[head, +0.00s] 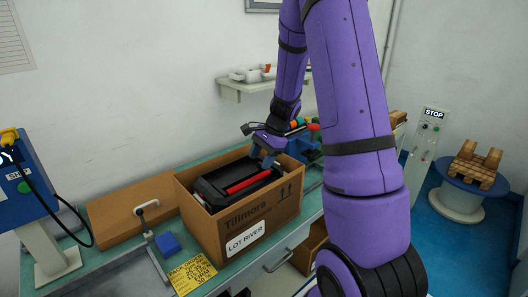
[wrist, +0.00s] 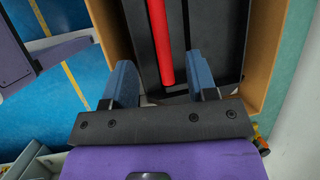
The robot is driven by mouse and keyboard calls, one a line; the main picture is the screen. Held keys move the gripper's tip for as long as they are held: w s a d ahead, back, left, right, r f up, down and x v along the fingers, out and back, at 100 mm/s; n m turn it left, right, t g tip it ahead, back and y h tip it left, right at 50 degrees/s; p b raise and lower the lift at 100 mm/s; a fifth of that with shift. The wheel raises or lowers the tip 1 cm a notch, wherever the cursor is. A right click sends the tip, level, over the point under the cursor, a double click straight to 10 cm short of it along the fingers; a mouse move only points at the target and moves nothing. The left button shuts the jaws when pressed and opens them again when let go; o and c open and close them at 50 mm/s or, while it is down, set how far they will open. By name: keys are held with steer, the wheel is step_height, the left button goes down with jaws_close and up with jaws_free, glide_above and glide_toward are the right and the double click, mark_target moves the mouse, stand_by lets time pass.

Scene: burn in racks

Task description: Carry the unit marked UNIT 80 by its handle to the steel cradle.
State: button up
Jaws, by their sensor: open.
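A black unit (head: 222,186) with a red bar handle (head: 249,183) lies inside an open cardboard box (head: 237,232) marked "Tillmora" and "LOT RIVER". No UNIT 80 marking is readable on it. My gripper (head: 268,158) is over the box's back right part, near one end of the handle. In the wrist view, the blue fingers of my gripper (wrist: 162,82) are apart and empty. I cannot identify a steel cradle for certain.
The box stands on a green bench (head: 127,262) beside a toggle clamp (head: 147,208), a blue block (head: 168,244) and a yellow note (head: 192,274). Box walls surround the unit closely.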

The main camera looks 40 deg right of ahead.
mark_target(251, 179)
steer(key=x, duration=0.8)
jaws_close()
steer(key=c, duration=0.7)
jaws_free()
steer(key=shift+c, duration=0.7)
